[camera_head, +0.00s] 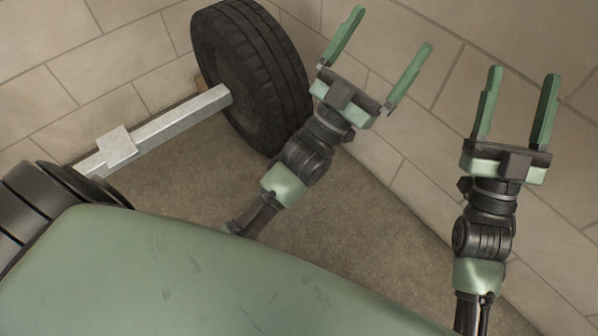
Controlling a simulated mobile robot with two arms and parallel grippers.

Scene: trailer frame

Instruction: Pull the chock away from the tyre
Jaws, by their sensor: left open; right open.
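A black tyre (254,75) stands upright at the top, left of the middle, on the end of a grey metal axle beam (165,124). A small brown piece (200,83) barely shows at the tyre's left edge, behind the beam. I cannot tell whether it is the chock; most of it is hidden. My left gripper (392,28) is open and empty, to the right of the tyre and apart from it. My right gripper (523,74) is open and empty, further right and well away from the tyre.
A light block wall (405,135) runs along the right, behind both grippers, and another wall (95,70) is at the upper left. A square plate (117,147) sits on the beam. Bare brown floor (335,225) lies below the tyre.

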